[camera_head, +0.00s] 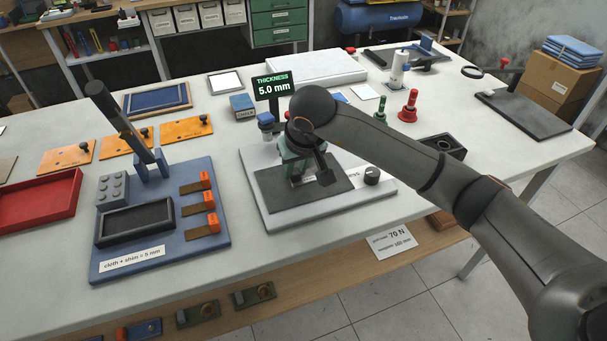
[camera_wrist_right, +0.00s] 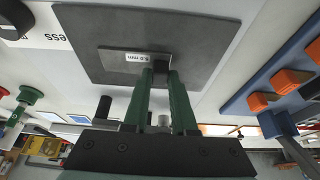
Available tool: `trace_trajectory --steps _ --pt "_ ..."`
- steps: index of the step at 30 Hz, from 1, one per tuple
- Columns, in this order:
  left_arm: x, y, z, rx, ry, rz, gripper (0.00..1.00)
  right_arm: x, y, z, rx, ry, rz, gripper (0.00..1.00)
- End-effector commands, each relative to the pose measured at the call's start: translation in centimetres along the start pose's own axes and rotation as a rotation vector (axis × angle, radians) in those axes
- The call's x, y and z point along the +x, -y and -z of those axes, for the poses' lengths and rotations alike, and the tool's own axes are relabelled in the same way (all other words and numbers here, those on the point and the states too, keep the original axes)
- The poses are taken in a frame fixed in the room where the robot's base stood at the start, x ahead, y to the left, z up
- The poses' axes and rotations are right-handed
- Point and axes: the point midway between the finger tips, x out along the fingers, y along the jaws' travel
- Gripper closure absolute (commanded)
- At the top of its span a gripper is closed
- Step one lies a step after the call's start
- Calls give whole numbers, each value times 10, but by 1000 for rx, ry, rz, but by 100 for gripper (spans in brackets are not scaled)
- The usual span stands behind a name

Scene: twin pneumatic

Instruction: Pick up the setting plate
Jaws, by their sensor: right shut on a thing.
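The setting plate (camera_wrist_right: 112,64) is a small grey plate with a white "5.0 mm" label. In the right wrist view it lies over the larger dark pad (camera_wrist_right: 85,30) of the thickness gauge; I cannot tell whether it touches the pad. In the head view my right gripper (camera_head: 298,164) is over the gauge's dark pad (camera_head: 333,190), and my wrist hides much of the plate. The gauge display (camera_head: 273,85) reads 5.0 mm. My left gripper is not in view.
A blue fixture board (camera_head: 218,228) with a dark tray, a grey block and orange-ended clips lies left of the gauge. Red and green handled stamps (camera_head: 408,110) stand on the right. Bare table lies between board and gauge.

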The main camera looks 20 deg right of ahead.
Motion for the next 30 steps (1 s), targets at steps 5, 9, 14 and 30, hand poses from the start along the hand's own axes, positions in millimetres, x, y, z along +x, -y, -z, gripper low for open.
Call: trace_trajectory --steps 5,9,14,30 --pt "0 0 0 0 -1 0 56 0 0 0 0 0 0 100" --pt "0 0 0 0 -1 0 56 0 0 0 0 0 0 100" --pt "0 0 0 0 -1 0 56 0 0 0 0 -1 0 100" --pt "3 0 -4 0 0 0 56 -17 0 8 0 -6 0 100"
